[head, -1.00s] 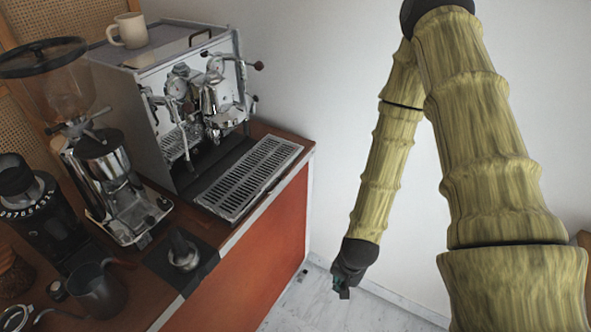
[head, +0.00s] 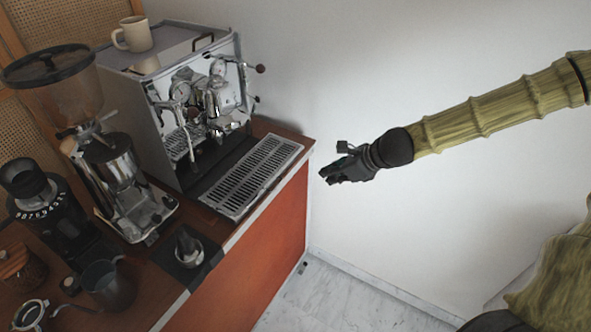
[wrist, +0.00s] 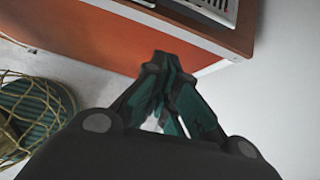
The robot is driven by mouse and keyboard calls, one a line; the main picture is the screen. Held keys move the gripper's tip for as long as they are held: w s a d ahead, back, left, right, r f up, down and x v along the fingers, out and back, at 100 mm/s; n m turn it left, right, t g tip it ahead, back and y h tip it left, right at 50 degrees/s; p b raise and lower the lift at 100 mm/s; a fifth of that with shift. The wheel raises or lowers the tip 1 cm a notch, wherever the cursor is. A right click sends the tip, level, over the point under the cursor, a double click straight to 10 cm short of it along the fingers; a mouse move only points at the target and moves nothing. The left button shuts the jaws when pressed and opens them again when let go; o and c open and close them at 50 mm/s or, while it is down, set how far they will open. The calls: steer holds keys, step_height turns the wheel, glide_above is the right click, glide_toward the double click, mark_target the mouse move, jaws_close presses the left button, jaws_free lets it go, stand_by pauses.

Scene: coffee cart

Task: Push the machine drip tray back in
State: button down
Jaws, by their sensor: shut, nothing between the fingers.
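The machine drip tray (head: 248,178) is a slotted metal tray at the foot of the espresso machine (head: 172,95). It sticks out in front of the machine toward the counter's front edge. In the wrist view a corner of the tray (wrist: 222,8) shows at the top. My gripper (head: 324,176) is shut and empty. In the head view it appears to the right of the tray, apart from it and beyond the counter edge.
A grinder (head: 115,170) and a second dark grinder (head: 50,215) stand left of the tray. A tamper (head: 187,248) sits on a dark mat, and a dark pitcher (head: 107,285) is at the front. A cup (head: 133,34) stands on the machine.

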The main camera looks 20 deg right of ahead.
steer(key=w+a+f+p, duration=0.1)
steer(key=w+a+f, duration=0.4)
steer(key=w, duration=0.4)
steer(key=shift+w+a+f+m, duration=0.2)
steer(key=shift+a+m, duration=0.2)
steer(key=shift+a, duration=0.5)
stand_by(0.9)
steer(key=shift+w, duration=0.15)
